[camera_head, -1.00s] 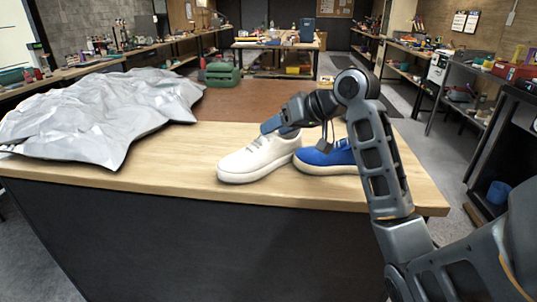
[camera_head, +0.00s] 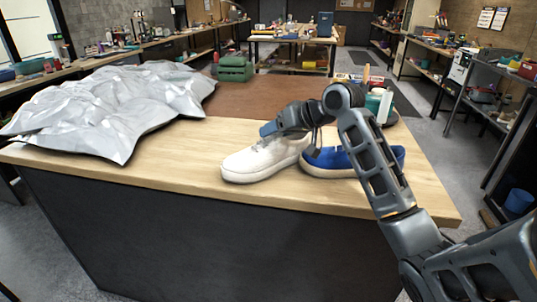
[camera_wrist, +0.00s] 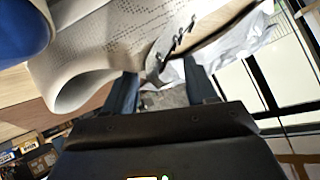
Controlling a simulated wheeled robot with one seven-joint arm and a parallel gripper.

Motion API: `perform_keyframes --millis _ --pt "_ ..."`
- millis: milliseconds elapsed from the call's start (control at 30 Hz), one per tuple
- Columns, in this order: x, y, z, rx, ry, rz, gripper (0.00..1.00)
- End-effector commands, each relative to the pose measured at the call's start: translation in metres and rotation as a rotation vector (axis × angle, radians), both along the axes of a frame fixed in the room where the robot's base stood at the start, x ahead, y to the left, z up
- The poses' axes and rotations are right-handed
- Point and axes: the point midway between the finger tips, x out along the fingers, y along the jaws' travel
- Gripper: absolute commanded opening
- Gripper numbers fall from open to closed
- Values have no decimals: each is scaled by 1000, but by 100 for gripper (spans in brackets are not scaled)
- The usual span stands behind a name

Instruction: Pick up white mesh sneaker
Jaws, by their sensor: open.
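The white mesh sneaker (camera_head: 258,161) stands on the wooden workbench top, near its front edge, toe to the left. In the wrist view its perforated upper (camera_wrist: 130,48) fills the upper middle, with the heel opening at the left. My gripper (camera_wrist: 165,88) is open, its two blue-grey fingers reaching toward the sneaker's upper near the laces. Whether the fingers touch it I cannot tell.
A blue sneaker (camera_head: 328,161) stands close to the right of the white one, partly behind my arm; it shows in the wrist view's corner (camera_wrist: 20,28). A crumpled silver sheet (camera_head: 115,100) covers the bench's left. A green case (camera_head: 234,69) and bottles (camera_head: 378,103) stand farther back.

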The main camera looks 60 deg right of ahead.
Motion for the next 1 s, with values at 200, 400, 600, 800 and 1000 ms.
perform_keyframes --millis 200,400,600,800,1000 --pt "3 0 -2 0 0 -1 57" --pt "3 0 -2 0 0 -1 43" --pt "3 0 -2 0 0 -1 24" --pt "3 0 -2 0 0 -1 5" --pt "2 -1 -2 -1 1 0 0"
